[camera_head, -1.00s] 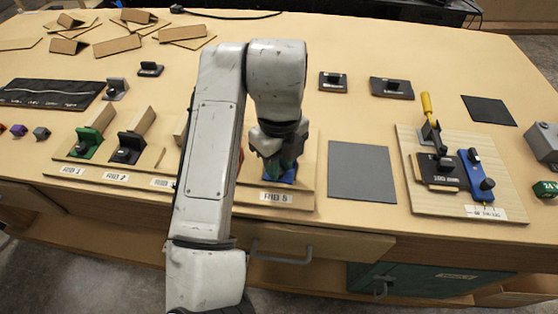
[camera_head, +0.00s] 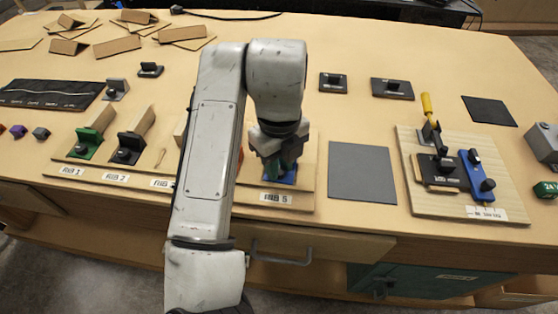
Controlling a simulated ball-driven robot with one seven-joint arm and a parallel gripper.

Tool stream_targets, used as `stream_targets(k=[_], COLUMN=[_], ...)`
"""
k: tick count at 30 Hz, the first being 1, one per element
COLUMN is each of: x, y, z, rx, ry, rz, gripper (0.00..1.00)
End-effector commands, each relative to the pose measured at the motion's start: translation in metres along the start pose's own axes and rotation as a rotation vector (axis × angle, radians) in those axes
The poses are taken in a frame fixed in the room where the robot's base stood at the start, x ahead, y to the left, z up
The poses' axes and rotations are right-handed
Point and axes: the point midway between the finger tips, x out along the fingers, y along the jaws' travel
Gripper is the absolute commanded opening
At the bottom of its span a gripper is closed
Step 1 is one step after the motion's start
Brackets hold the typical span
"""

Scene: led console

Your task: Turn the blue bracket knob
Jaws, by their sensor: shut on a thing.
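A blue bracket (camera_head: 288,177) sits on the wooden rib board above the label for rib 5. Only part of its blue base shows below my gripper. My gripper (camera_head: 279,165) points down over this bracket and is shut on its knob, which the fingers hide. My arm hides the area just left of it. Another blue piece with dark knobs, a blue bracket-like part (camera_head: 474,170), lies on the light board at the right, apart from my gripper.
A green bracket (camera_head: 88,144) and a black bracket (camera_head: 128,147) sit on rib boards at the left. A grey mat (camera_head: 361,172) lies right of my gripper. A yellow-handled clamp (camera_head: 428,110) stands on the right board. The table middle behind is mostly clear.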

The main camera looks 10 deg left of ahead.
Motion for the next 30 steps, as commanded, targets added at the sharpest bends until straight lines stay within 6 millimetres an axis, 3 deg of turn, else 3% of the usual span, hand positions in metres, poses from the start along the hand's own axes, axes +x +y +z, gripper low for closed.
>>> stream_targets(k=[12,13,16,25,30], x=[-0.004,-0.004,-0.004,-0.004,-0.026], y=[-0.002,-0.002,-0.002,0.0,0.0], z=[0.002,0.002,0.001,0.001,0.002], rx=[0.003,0.002,0.002,0.001,0.001], ry=[-0.009,-0.009,-0.008,-0.004,-0.007], rz=[-0.007,-0.007,-0.006,-0.002,0.0], gripper=[0.0,0.27,0.36,0.38,0.38])
